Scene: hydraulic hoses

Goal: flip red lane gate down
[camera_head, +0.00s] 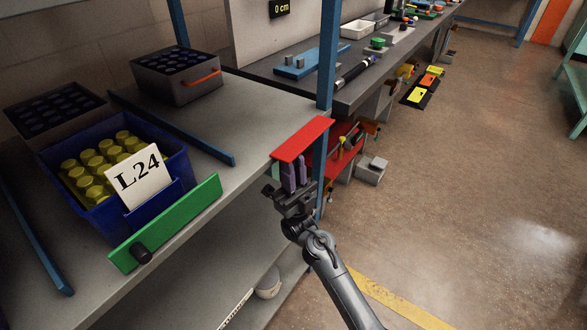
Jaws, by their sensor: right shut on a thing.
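The red lane gate (303,139) is a flat red plate at the right end of the shelf's front edge, beside the blue upright. My right gripper (288,176) reaches up from below, its purple fingers right under the plate's near edge. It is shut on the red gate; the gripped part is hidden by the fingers. My left gripper is not in view.
A blue bin (167,203) of yellow-capped parts labelled L24 sits behind the green gate. Blue rails (172,127) divide the shelf (245,125). A blue post (327,65) rises close to the red gate.

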